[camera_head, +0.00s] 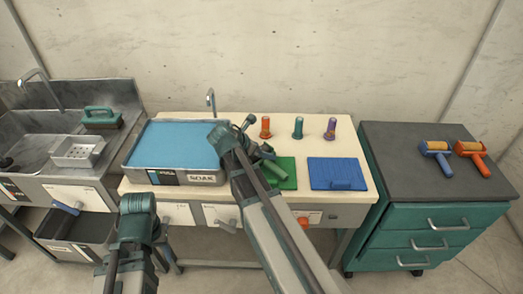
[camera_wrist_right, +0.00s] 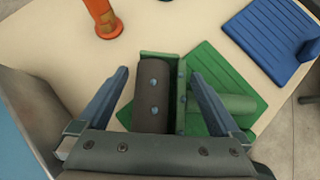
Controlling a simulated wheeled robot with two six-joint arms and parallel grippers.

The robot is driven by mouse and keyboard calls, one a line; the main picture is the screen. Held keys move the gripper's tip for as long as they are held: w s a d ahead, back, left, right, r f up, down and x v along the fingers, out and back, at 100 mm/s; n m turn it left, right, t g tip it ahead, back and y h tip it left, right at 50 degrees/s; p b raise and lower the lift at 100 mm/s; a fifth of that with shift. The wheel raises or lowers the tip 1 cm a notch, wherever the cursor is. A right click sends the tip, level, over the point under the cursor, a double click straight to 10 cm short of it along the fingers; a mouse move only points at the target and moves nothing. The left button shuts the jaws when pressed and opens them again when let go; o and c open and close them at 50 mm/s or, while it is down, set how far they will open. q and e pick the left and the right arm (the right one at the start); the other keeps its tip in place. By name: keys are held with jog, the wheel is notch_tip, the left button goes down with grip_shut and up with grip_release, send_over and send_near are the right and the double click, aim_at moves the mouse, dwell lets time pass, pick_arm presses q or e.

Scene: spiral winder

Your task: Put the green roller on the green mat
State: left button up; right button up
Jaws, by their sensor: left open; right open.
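The green roller has a dark drum, a green frame and a green handle. In the wrist view the roller (camera_wrist_right: 152,92) appears over the green mat (camera_wrist_right: 205,62), its handle towards the right. In the head view its handle (camera_head: 275,169) shows over the green mat (camera_head: 289,181), while my right arm hides part of both. My right gripper (camera_wrist_right: 160,100) is open, one finger on each side of the roller, and it also shows in the head view (camera_head: 257,141). Firm contact between roller and mat cannot be told. My left gripper (camera_head: 138,204) is open, low in front of the bench.
A blue mat (camera_head: 335,170) lies right of the green one. Orange (camera_head: 266,128), teal (camera_head: 298,128) and purple (camera_head: 330,129) upright objects stand behind. A blue-filled soak tray (camera_head: 177,147) is at left. Blue and orange rollers lie on the drawer cabinet (camera_head: 390,150); a sink stands far left.

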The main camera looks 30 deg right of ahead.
jog(key=shift+r+p, duration=0.3)
jog(key=shift+r, duration=0.05)
jog(key=p+v, duration=0.8)
jog(key=v, duration=0.3)
jog(key=shift+a+r, duration=0.25)
jog(key=shift+a, duration=0.05)
jog(key=shift+s, duration=0.1)
